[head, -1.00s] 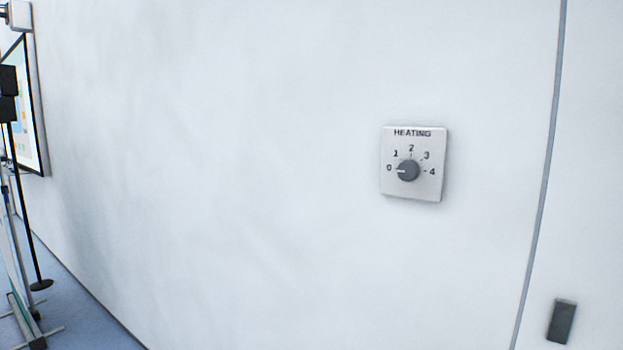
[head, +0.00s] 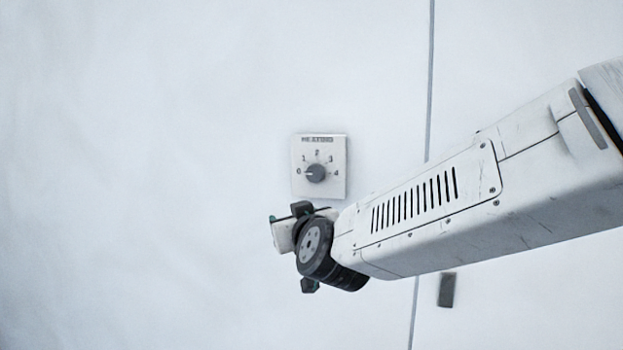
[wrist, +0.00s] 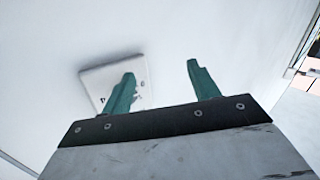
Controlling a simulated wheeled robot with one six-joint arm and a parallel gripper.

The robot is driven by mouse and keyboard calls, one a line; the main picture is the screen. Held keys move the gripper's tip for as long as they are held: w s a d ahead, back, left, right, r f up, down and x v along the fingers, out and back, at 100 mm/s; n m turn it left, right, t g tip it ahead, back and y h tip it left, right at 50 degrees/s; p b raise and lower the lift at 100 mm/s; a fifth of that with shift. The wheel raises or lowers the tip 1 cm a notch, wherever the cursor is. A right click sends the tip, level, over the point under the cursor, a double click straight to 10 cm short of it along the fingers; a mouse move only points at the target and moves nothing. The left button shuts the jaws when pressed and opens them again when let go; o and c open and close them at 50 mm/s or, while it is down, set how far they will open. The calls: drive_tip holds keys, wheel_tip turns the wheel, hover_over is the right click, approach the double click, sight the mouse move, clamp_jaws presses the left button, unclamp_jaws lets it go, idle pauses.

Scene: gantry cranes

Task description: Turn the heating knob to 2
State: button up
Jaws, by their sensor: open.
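The heating panel (head: 334,188) is a pale square plate on the white wall, marked 0 to 4, with a dark grey round knob (head: 316,173) at its middle. The knob's light pointer mark faces left, toward 0. My gripper (wrist: 162,80) has two green fingers held apart, with nothing between them. In the wrist view the panel (wrist: 95,76) lies behind the left finger, and the knob cannot be made out there. In the head view my wrist is just below the panel and my fingertips are mostly hidden by it.
A vertical grey seam (head: 431,80) runs down the wall right of the panel. A small dark grey plate (head: 446,290) sits on the wall lower right. The wall left of the panel is bare.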

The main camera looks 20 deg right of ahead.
sight(314, 175)
drive_tip(key=w+d+r+m+h, duration=0.1)
drive_tip(key=w+d+r+h, duration=0.1)
drive_tip(key=h, duration=0.1)
drive_tip(key=w+d+r+m+t+h, duration=0.1)
drive_tip(key=w+d+r+m+h, duration=0.1)
drive_tip(key=h, duration=0.2)
drive_tip(key=w+d+r+m+t+h, duration=0.1)
drive_tip(key=w+d+r+h, duration=0.1)
drive_tip(key=h, duration=0.1)
drive_tip(key=shift+w+r+h, duration=0.1)
drive_tip(key=shift+r+h, duration=0.25)
drive_tip(key=shift+h, duration=0.05)
drive_tip(key=c, duration=1)
